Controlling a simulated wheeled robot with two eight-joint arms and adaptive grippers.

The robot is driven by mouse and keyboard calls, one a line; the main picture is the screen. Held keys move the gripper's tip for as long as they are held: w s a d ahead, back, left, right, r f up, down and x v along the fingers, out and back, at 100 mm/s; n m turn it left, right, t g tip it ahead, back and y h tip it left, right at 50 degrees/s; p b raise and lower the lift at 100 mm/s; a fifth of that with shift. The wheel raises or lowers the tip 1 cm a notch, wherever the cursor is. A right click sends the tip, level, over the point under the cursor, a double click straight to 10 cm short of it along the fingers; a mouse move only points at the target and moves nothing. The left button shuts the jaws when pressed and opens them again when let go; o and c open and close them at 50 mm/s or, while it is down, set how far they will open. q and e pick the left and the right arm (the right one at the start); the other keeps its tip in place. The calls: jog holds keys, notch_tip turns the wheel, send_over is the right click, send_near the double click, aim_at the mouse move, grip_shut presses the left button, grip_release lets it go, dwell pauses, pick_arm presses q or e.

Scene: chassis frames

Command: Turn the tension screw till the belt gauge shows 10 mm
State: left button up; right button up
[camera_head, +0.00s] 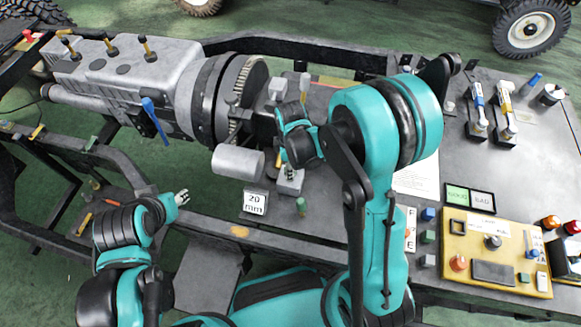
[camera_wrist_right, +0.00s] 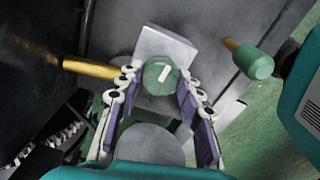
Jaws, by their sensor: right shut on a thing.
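The tension screw's round green head (camera_wrist_right: 161,75), with a white mark across it, sits between the purple finger pads of my right gripper (camera_wrist_right: 160,98) in the right wrist view. The gripper is shut on it, in front of a pale grey block (camera_wrist_right: 165,42). In the head view my right gripper (camera_head: 290,176) reaches down beside a grey cylinder (camera_head: 238,162) and hides the screw. The gauge display (camera_head: 255,203) reads 20 mm. My left gripper (camera_head: 182,198) hangs at the lower left, away from the screw; its jaw opening is too small to judge.
A second green knob (camera_head: 301,206) stands close to my right gripper; a green-headed tool also shows in the wrist view (camera_wrist_right: 258,65). A large grey motor and gearbox (camera_head: 135,75) fills the left. A yellow control box (camera_head: 497,250) stands at right.

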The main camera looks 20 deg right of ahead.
jog(key=m+b, duration=0.1)
jog(key=m, duration=0.3)
jog(key=shift+f, duration=0.1)
jog(key=m, duration=0.3)
jog(key=shift+m+b, duration=0.3)
jog(key=shift+m, duration=0.1)
jog(key=m, duration=0.3)
jog(key=shift+m+b, duration=0.45)
jog(key=shift+m, duration=1.55)
jog(key=o, duration=1.2)
jog(key=shift+c, duration=0.2)
jog(key=shift+r, duration=0.2)
